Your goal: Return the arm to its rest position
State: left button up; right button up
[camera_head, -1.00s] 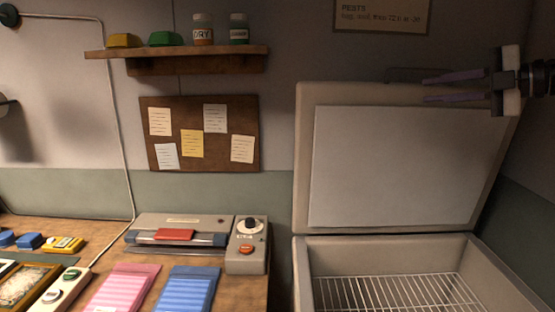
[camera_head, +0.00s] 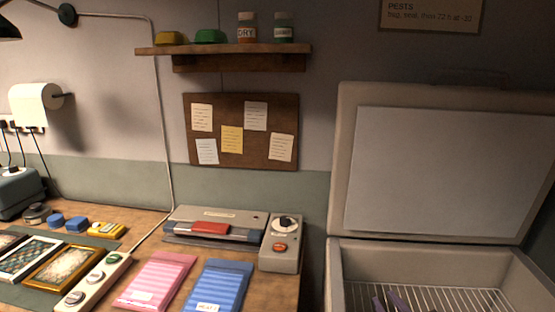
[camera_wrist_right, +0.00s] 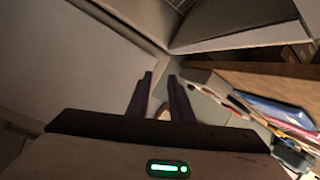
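My right gripper (camera_head: 387,297) shows at the bottom of the head view. Only its purple fingers are visible there, in front of the chest freezer's wire rack. In the right wrist view, the two fingers (camera_wrist_right: 160,76) stand apart with nothing between them, so it is open and empty. The rest of the right arm is out of the head view. My left gripper is in neither view.
The chest freezer (camera_head: 336,265) stands at right with its lid (camera_head: 345,150) raised. Left of it, the wooden worktop (camera_head: 150,258) holds a sealer (camera_head: 190,213), a control box (camera_head: 280,258), pink packets (camera_head: 155,280) and blue packets (camera_head: 217,287). A shelf (camera_head: 222,50) hangs above.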

jog(key=s+a+f+m+g, duration=0.1)
jog(key=s+f+g, duration=0.3)
jog(key=s, duration=0.6)
jog(key=s+f+g+y, duration=0.1)
jog(key=s+f+g, duration=0.3)
jog(key=s, duration=0.7)
jog(key=s+a+f+m+g, duration=0.1)
jog(key=s+f+g, duration=0.3)
jog(key=s, duration=0.6)
jog(key=w+a+f+t+y, duration=0.1)
jog(key=w+a+f+t, duration=0.1)
jog(key=f, duration=0.4)
jog(key=w+a+f+t+y, duration=0.1)
jog(key=a+f+t, duration=0.1)
jog(key=f+t, duration=0.2)
notch_tip(320, 180, down, 3)
jog(key=shift+w+a+r, duration=0.2)
jog(key=shift+w+a, duration=0.1)
jog(key=shift+w, duration=0.05)
